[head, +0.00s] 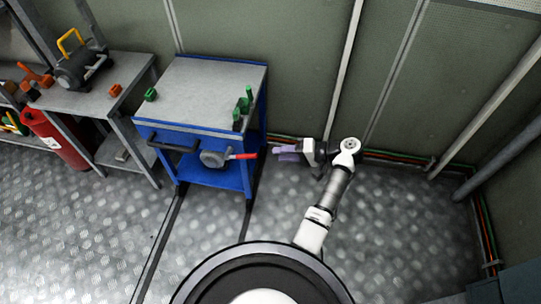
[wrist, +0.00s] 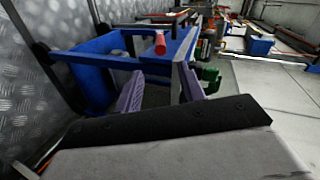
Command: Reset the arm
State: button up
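My gripper (head: 281,153) is at the end of my arm, to the right of the blue cart (head: 212,172) in the head view, with its purple fingers pointing left. In the wrist view my gripper (wrist: 160,82) has its two purple fingers apart, with nothing held between them. My arm reaches up from my base and bends left at the elbow. The red handle's end (wrist: 160,43) shows beyond the fingers in the wrist view.
Green pieces (head: 151,94) lie on the cart's grey top. A workbench (head: 85,100) with a machine and orange parts stands at the left, with a red extinguisher (head: 58,142) by it. The wall and pipes are behind my arm. The floor (head: 400,230) at right is clear.

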jog(key=shift+s+d+r, duration=0.15)
jog(key=shift+d, duration=0.25)
